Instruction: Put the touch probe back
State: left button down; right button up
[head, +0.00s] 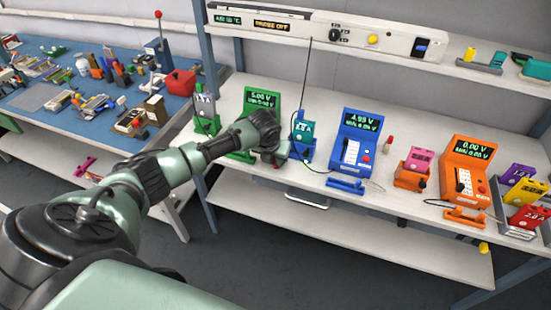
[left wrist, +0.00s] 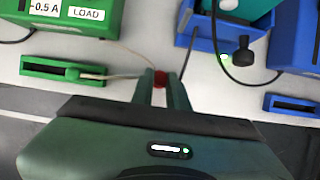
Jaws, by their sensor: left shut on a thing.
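My left gripper (head: 271,154) is at the bench's front edge, just right of the green tester (head: 262,97). In the left wrist view, its fingers (left wrist: 161,82) are shut on a small red part, seemingly the touch probe (left wrist: 160,78), mostly hidden between them. A thin pale lead comes down to it from the green tester. The green slotted rest (left wrist: 48,66) lies left of the fingers. A pale thin piece reaches from this rest towards the fingers; I cannot tell whether it belongs to the probe. My right gripper is not in view.
The blue tester (head: 357,132) and its blue slotted rest (head: 346,186) stand to the right. A blue stand (left wrist: 228,36) with a black knob is close right of the fingers. The orange tester (head: 468,165) is farther right. The bench's front edge is near.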

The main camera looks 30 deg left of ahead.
pick_arm(q)
jog(key=shift+f, duration=0.15)
jog(key=c, duration=1.4)
grip_release()
jog(key=v, duration=1.2)
jog(key=shift+r+b, duration=0.2)
jog(key=shift+b, duration=0.1)
